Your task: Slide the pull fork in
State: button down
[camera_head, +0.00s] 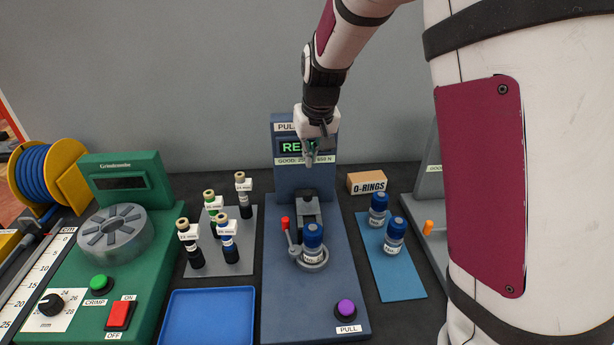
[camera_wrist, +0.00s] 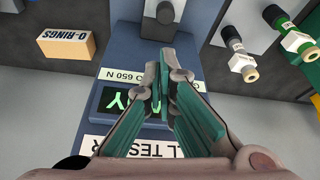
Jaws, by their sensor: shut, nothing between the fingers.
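The blue-grey pull tester (camera_head: 340,275) stands in the middle, with a partly hidden green display. On its deck a grey block (camera_head: 308,207) sits behind a blue-capped part (camera_head: 313,238) standing in a round holder. A red-knobbed lever (camera_head: 287,232) stands upright at the holder's left. I cannot clearly pick out the pull fork. My gripper (camera_head: 309,160) is shut and empty, pointing down in front of the display, above and behind the block. In the wrist view, my closed fingers (camera_wrist: 163,80) cover part of the display, and the grey block (camera_wrist: 160,18) shows beyond them.
A purple PULL button (camera_head: 346,308) is at the tester's front. A rack (camera_head: 240,262) with several fittings and a blue tray (camera_head: 208,318) lie left; a blue mat (camera_head: 402,284) with two blue-capped parts and an O-RINGS box (camera_head: 367,183) lie right. A green crimper (camera_head: 128,285) stands far left.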

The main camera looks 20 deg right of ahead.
send_over(307, 209)
jog(key=w+d, duration=0.1)
jog(key=w, duration=0.4)
jog(key=f, duration=0.9)
jog(key=shift+w+d+f, duration=0.2)
jog(key=s+p, duration=0.1)
jog(key=s, duration=0.1)
jog(key=s+p, duration=0.1)
jog(key=s, duration=0.1)
jog(key=s+a+p, duration=0.1)
jog(key=s, duration=0.1)
jog(key=shift+s+a+r, duration=0.1)
jog(key=shift+s, duration=0.45)
jog(key=shift+f, duration=0.2)
jog(key=p+v, duration=0.5)
jog(key=v, duration=0.5)
jog(key=shift+r+p, duration=0.15)
jog(key=shift+p, duration=0.15)
